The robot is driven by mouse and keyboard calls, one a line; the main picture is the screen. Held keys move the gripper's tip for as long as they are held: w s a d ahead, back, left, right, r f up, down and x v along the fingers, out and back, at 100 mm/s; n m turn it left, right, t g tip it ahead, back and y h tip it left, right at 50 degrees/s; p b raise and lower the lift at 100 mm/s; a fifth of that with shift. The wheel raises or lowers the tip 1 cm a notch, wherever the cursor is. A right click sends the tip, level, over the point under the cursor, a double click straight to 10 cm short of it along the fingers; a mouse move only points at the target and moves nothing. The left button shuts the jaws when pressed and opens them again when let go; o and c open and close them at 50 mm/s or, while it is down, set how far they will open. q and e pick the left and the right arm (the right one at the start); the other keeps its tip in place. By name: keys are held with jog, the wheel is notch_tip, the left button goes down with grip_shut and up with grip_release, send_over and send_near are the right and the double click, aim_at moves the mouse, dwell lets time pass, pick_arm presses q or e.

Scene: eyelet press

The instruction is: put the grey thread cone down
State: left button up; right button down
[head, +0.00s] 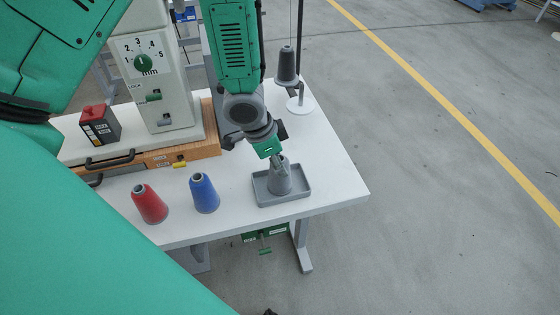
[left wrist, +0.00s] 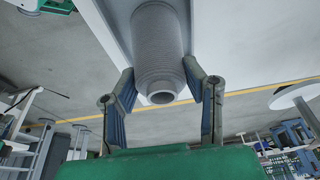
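The grey thread cone (head: 279,180) is upright over the grey tray (head: 301,194) at the table's right front corner. Its lower end is within the tray rim; I cannot tell whether it bears on the tray floor. My left gripper (head: 275,160) comes down on the cone from above. In the left wrist view the ribbed cone (left wrist: 158,45) lies between the two fingers (left wrist: 160,75), which appear to touch it on both sides near its narrow end. My right gripper is not in view.
A red cone (head: 149,204) and a blue cone (head: 204,193) stand left of the tray. A dark grey cone (head: 287,66) is on the thread stand (head: 301,105) behind. The press (head: 155,75) and a black-and-red box (head: 99,125) are at left. The table's edges lie close to the tray.

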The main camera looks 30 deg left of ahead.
pick_arm(q)
jog(key=o, duration=0.4)
jog(key=shift+a, duration=0.15)
jog(key=shift+f, duration=0.1)
jog(key=shift+d+r, duration=0.2)
jog(key=shift+d, duration=0.1)
jog(key=p+v, duration=0.3)
jog(key=v, duration=0.9)
jog(key=s+f+n+g+y, duration=0.2)
jog(key=s+f+n, duration=0.5)
jog(key=s+f, duration=1.2)
jog(key=shift+s+d+f, duration=0.25)
jog(key=shift+s+d, duration=0.1)
jog(key=shift+d, duration=0.15)
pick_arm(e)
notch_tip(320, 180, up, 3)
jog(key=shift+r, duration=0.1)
